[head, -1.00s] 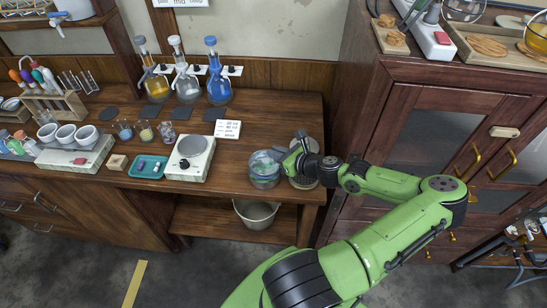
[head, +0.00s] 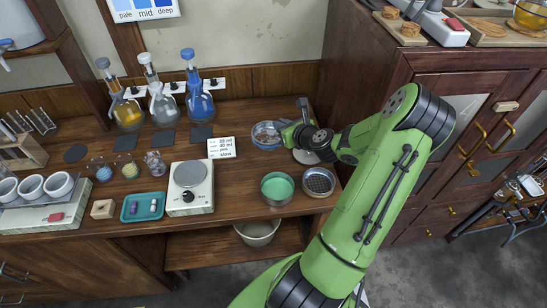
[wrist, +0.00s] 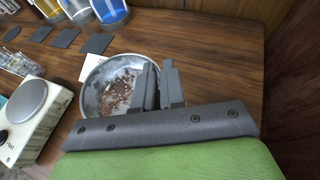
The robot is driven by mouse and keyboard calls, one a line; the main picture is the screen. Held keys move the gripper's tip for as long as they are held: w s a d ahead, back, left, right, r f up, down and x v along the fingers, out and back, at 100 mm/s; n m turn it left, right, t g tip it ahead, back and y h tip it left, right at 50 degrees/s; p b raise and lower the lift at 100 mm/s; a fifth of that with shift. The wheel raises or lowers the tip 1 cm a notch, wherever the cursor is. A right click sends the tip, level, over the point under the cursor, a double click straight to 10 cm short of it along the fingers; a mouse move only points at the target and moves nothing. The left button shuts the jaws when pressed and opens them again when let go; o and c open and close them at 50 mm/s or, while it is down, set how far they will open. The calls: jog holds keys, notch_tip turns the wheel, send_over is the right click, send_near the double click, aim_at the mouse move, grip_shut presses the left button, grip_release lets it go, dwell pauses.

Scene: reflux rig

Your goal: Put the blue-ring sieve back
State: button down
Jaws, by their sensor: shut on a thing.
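The blue-ring sieve (head: 267,135) is a shallow round pan with a bluish rim, toward the back right of the bench. Brown and whitish bits lie inside it, clearest in the wrist view (wrist: 112,88). My gripper (head: 285,131) is shut on its right rim; the fingers (wrist: 158,85) cross that rim in the wrist view. I cannot tell how far the sieve is above the bench. A round pan with a green inside (head: 277,187) stands near the front edge. A second round sieve with a mesh bottom (head: 319,182) stands just right of it.
A pale round thing (head: 306,157) shows partly under my gripper. A small written card (head: 221,148) lies left of the sieve. A hotplate-like device (head: 190,187) and a teal tray (head: 143,207) stand farther left. Flasks (head: 163,103) line the back. A tall cabinet bounds the right.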

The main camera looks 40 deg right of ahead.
jog(key=f+b, duration=0.1)
jog(key=f, duration=0.2)
jog(key=f+b, duration=0.1)
jog(key=f, duration=0.2)
jog(key=f+b, duration=0.1)
jog(key=f, duration=0.2)
jog(key=shift+d+f, duration=0.3)
jog(key=shift+f, duration=0.1)
jog(key=shift+r, duration=0.1)
jog(key=c, duration=1.2)
grip_release()
